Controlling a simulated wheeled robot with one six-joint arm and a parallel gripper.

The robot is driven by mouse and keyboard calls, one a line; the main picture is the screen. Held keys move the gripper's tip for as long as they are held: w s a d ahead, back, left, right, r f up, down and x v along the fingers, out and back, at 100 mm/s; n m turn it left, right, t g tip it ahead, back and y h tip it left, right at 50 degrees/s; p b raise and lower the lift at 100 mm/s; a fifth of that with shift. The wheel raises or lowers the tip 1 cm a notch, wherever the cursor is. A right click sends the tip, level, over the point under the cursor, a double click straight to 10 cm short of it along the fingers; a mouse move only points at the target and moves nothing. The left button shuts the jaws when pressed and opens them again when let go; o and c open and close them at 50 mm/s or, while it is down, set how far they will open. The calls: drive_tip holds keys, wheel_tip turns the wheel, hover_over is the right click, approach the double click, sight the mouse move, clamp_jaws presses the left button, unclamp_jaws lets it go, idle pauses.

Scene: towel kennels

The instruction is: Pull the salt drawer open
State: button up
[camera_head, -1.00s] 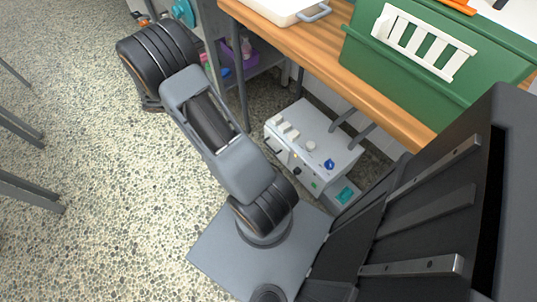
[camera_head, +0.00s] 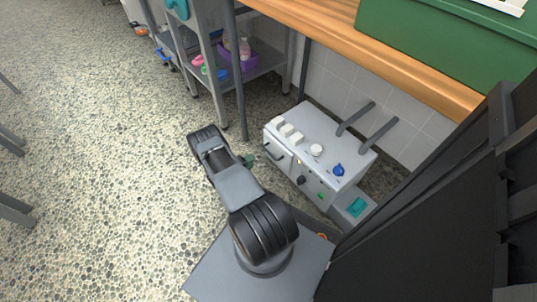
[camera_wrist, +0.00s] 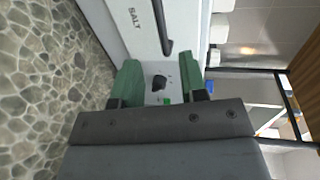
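The salt drawer (camera_wrist: 140,38) is on the front of a white box-shaped unit (camera_head: 325,135) under the wooden bench. The word SALT shows on the drawer front in the wrist view. Its dark bar handle (camera_wrist: 166,30) lies ahead of my gripper (camera_wrist: 160,70); the handle (camera_head: 274,151) also shows in the head view at the unit's left front. My gripper is open, with two green fingers spread apart and nothing between them touching. A black knob (camera_wrist: 159,83) and a green button (camera_wrist: 167,100) show in the gap. In the head view my gripper (camera_head: 249,160) is small and partly hidden.
The wooden bench (camera_head: 400,70) overhangs the unit, with a green crate (camera_head: 440,45) on top. A metal shelf (camera_head: 262,68) with a purple bin (camera_head: 238,60) stands to the left. The pebbled floor (camera_head: 100,160) in front is largely clear.

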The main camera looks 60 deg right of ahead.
sight(268, 151)
drive_tip(key=b+x, duration=0.3)
drive_tip(key=x, duration=0.8)
drive_tip(key=shift+s+d, duration=0.15)
drive_tip(key=shift+d, duration=0.15)
drive_tip(key=shift+c, duration=0.3)
clamp_jaws()
